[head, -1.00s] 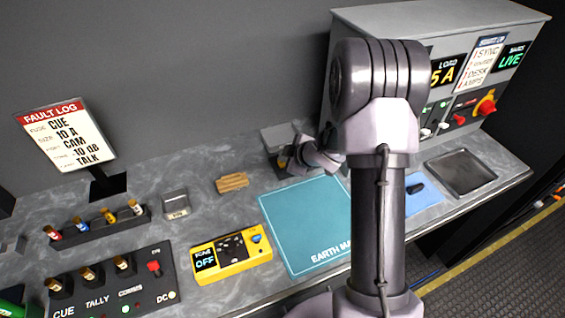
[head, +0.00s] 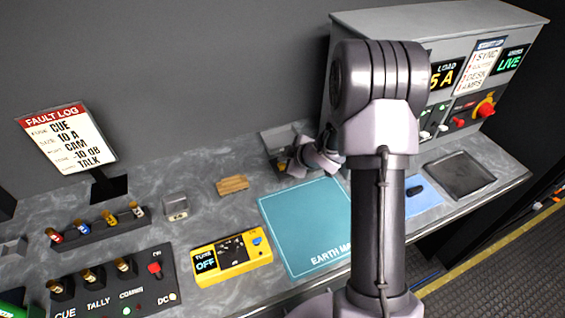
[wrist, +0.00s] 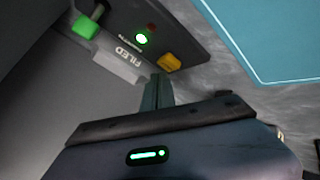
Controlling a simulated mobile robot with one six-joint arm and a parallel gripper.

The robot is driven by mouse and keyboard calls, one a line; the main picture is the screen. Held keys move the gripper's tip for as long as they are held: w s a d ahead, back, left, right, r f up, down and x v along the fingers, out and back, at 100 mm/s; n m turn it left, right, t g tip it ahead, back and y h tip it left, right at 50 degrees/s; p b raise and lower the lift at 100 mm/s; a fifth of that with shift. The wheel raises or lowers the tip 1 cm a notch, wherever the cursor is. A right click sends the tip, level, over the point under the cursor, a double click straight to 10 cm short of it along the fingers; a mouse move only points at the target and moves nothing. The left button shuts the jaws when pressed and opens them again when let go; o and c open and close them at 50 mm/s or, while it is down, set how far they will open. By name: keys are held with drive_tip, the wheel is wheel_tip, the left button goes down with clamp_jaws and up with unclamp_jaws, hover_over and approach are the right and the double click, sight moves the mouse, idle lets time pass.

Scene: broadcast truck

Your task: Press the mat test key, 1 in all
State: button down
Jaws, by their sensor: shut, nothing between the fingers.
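My gripper (wrist: 158,92) is shut and empty. In the wrist view its fingertips are close to a yellow key (wrist: 169,62) on a dark panel (wrist: 185,25); I cannot tell whether they touch it. A green lamp (wrist: 141,39) glows on that panel, beside a dull red one (wrist: 151,27). The small lettering there is unreadable. In the head view my gripper (head: 290,167) is at the small grey unit (head: 283,137) at the back of the bench, and my wrist hides part of it. The teal earth mat (head: 300,225) lies in front.
A yellow meter reading OFF (head: 231,258) stands left of the mat, and a wooden block (head: 232,185) lies behind it. A tall grey cabinet (head: 400,18) stands at right.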

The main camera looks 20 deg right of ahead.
drive_tip(key=shift+r, duration=0.25)
drive_tip(key=shift+r, duration=0.1)
wheel_tip(320, 180, up, 5)
drive_tip(key=p, duration=0.5)
